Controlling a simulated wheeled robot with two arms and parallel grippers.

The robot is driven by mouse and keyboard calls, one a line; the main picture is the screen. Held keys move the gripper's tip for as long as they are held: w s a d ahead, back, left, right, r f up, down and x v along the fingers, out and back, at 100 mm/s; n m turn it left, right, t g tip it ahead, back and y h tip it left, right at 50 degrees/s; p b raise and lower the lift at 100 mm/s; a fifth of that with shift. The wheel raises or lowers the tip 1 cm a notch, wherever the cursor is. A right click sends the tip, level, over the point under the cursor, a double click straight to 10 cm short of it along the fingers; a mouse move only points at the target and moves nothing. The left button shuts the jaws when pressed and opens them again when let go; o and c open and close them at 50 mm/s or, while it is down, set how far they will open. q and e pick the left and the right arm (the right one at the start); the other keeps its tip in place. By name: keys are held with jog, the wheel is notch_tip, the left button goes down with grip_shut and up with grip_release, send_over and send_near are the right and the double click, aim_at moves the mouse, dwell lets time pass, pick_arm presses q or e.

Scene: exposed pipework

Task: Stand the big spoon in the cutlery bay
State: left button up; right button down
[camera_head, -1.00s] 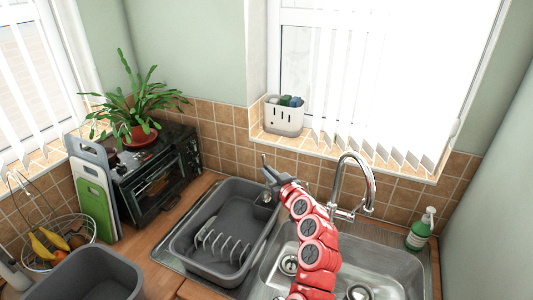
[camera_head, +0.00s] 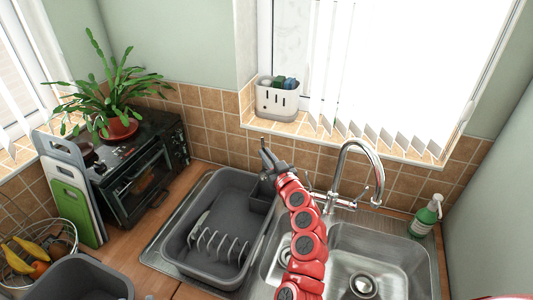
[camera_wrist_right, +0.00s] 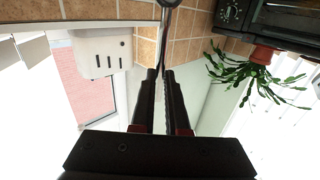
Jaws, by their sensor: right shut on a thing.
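The big spoon is metal. In the right wrist view its handle (camera_wrist_right: 164,36) runs up from between my fingertips, with part of its round end at the top edge. My right gripper (camera_head: 266,163) is shut on the spoon, above the back right corner of the grey dish rack. The dark cutlery bay (camera_head: 259,200) is at that corner, just below the gripper. In the head view the spoon is small and partly hidden by the gripper; I cannot tell whether its lower end is inside the bay. My left gripper is not in view.
The grey dish rack (camera_head: 183,258) has a row of wire plate slots. The chrome tap (camera_head: 343,160) stands close to the right of my arm, behind the steel sink. A white caddy (camera_head: 277,103) stands on the windowsill behind. A black oven (camera_head: 140,185) is at left.

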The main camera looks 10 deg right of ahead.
aim_at(264, 173)
notch_tip(264, 173, down, 10)
jog(key=b, duration=0.9)
jog(key=shift+r, duration=0.2)
jog(key=c, duration=0.8)
grip_release()
jog(key=shift+c, duration=0.2)
jog(key=shift+s, duration=0.1)
